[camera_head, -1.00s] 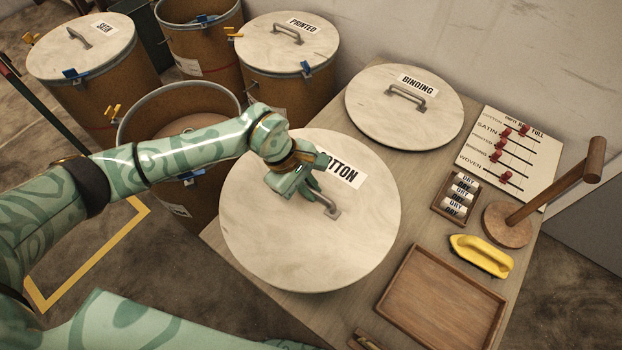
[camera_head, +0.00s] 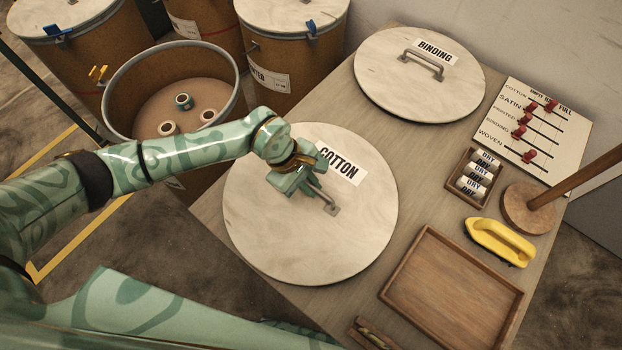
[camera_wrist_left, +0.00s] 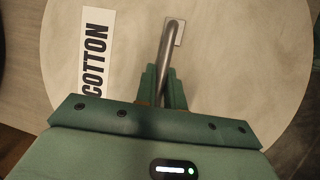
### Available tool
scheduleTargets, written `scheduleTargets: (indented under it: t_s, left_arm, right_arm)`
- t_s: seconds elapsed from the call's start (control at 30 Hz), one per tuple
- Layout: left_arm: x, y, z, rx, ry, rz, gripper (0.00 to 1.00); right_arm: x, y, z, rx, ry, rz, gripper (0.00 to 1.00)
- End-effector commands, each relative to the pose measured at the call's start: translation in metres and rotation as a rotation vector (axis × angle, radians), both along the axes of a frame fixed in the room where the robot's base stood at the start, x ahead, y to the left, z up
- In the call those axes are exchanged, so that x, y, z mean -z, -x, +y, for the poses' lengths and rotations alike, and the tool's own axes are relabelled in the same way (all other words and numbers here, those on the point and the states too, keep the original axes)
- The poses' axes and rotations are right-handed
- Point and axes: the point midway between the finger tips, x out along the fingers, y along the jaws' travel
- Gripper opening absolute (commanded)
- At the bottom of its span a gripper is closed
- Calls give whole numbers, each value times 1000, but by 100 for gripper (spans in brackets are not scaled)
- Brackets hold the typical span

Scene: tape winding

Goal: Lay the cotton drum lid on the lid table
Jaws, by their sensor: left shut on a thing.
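The cotton drum lid (camera_head: 255,220) is a round pale disc with a black-on-white COTTON label and a grey bar handle (camera_head: 330,207). My left gripper (camera_head: 312,190) is shut on the handle, and its fingers hide part of it. The left wrist view shows the lid (camera_wrist_left: 240,60) below the jaws and the handle (camera_wrist_left: 168,60) between the fingers. The lid lies flat over the front left part of the wooden lid table (camera_head: 420,160), overhanging its left edge. I cannot tell whether it touches the tabletop. My right gripper is not in view.
The binding lid (camera_head: 385,75) lies at the table's back. A slider board (camera_head: 550,110), a rack of DRY canisters (camera_head: 470,185), a wooden-handled tool (camera_head: 528,208), a yellow-handled item (camera_head: 500,242) and an empty tray (camera_head: 455,295) fill the right. An open drum (camera_head: 120,120) with spools stands left.

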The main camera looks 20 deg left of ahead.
Motion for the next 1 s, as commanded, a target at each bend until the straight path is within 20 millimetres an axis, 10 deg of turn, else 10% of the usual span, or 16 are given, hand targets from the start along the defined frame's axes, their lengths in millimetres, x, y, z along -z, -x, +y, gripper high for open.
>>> scheduleTargets:
  t_s: [0.2,0.3,0.67,1.0]
  left_arm:
    - [-2,-1,-1,1,2,-3,0]
    - [-2,-1,-1,1,2,-3,36]
    - [-6,0,2,1,-2,-1,36]
    - [-83,0,35,0,-3,-12,36]
  right_arm:
    - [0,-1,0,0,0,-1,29]
    - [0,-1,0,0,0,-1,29]
    - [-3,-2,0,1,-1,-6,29]
    - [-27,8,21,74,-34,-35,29]
